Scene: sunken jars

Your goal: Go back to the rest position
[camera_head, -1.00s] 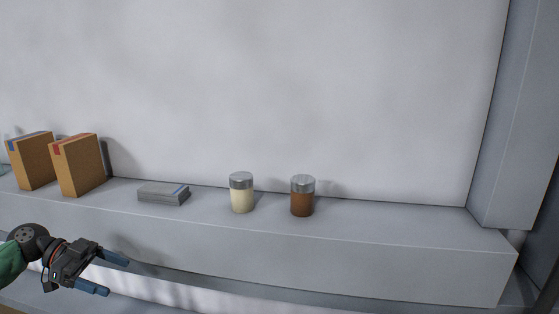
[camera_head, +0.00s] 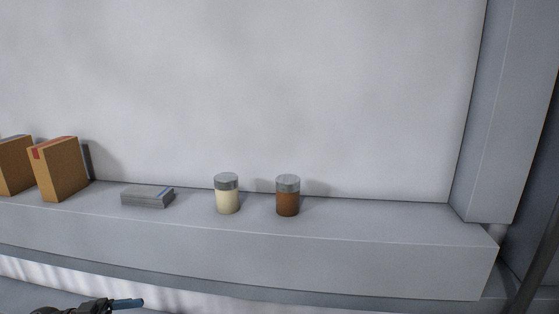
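My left gripper (camera_head: 122,304) shows only in part at the bottom left edge of the head view, below the ledge. One blue fingertip is visible; the rest is cut off by the frame, so its opening does not show. My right gripper is not in view. A jar with cream contents (camera_head: 227,196) and a grey lid stands upright on the ledge. A jar with brown contents (camera_head: 288,198) and a grey lid stands upright to its right, a little apart. Both jars are clear of my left gripper.
The grey ledge (camera_head: 380,225) runs along the white wall and is bare right of the jars. A flat grey box (camera_head: 147,197) lies left of them. Two brown boxes (camera_head: 60,172) (camera_head: 14,165) stand farther left. A grey pillar (camera_head: 492,120) rises at the right.

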